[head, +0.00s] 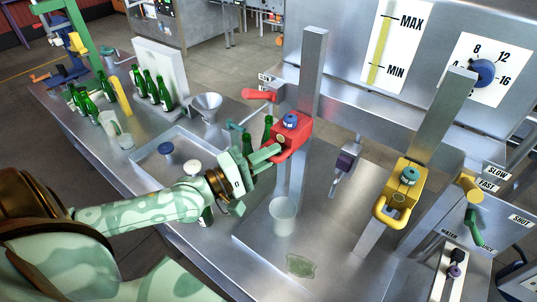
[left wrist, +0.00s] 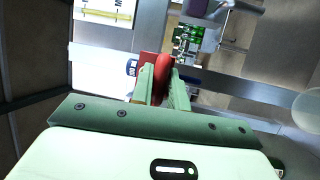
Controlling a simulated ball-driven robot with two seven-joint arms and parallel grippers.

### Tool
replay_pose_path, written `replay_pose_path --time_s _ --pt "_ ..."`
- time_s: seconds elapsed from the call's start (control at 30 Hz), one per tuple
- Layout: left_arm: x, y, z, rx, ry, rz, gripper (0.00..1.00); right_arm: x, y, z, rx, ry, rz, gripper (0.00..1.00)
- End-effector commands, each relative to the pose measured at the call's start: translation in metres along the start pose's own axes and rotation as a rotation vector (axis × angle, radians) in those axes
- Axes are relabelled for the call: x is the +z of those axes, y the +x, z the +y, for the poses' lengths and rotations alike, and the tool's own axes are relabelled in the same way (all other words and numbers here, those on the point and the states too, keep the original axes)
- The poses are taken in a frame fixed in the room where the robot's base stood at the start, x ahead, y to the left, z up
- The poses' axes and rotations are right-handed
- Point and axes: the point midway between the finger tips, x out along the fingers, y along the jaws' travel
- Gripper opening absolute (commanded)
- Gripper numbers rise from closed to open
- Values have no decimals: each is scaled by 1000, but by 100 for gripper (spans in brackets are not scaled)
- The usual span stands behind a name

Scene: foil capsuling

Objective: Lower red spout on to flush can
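The red spout block (head: 292,132), with a blue knob on top, is mounted high on a metal post. A pale, translucent can (head: 283,216) stands upright on the steel plate well below it, near the foot of the post, with a clear gap between them. My left gripper (head: 265,154) reaches the red block from the left. In the left wrist view its pale green fingers (left wrist: 162,93) lie on both sides of the red handle (left wrist: 161,72) and appear closed on it. The spout's lower end is hidden. My right gripper is not in view.
A yellow block (head: 404,188) with a handle sits on a second post at the right. A small grey-purple nozzle (head: 346,160) hangs between the posts. A puddle (head: 300,266) lies before the can. Green bottles (head: 152,88) and a funnel (head: 207,106) stand at the left.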

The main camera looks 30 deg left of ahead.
Motion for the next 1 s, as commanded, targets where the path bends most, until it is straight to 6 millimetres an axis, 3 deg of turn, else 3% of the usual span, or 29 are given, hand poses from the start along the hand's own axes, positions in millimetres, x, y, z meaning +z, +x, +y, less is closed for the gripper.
replay_pose_path --time_s 0.17,0.27,0.7,1.0 --pt "0 -1 -5 3 -2 1 0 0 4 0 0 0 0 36" --pt "1 -3 -19 1 -2 0 0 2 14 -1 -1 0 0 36" --pt "10 -20 -137 -3 -4 0 0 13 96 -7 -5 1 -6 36" --pt "14 -29 -194 -3 -4 -1 0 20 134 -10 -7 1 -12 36"
